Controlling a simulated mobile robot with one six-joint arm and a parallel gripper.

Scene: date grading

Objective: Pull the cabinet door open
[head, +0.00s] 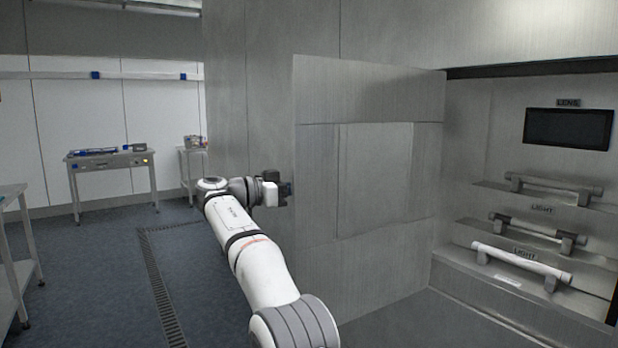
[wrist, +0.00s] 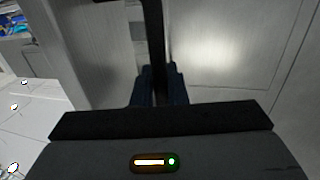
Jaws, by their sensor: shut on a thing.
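The cabinet door (head: 376,180) is a grey brushed-metal panel with a raised inner panel. It stands swung out from the cabinet, whose lit interior (head: 500,155) shows to its right. My gripper (head: 287,190) is at the door's left edge in the head view, partly hidden by my wrist. In the wrist view my gripper's blue fingers (wrist: 159,88) are shut on a dark upright bar, the door handle (wrist: 153,40). The door's face (wrist: 225,45) also shows there, right of the bar.
Inside the cabinet are a dark screen (head: 568,128) labelled LENS and several light tubes (head: 522,262) on steps. A bench (head: 110,162) stands at the back left, and a table (head: 12,230) at the left edge. The blue floor (head: 100,260) left of my arm is clear.

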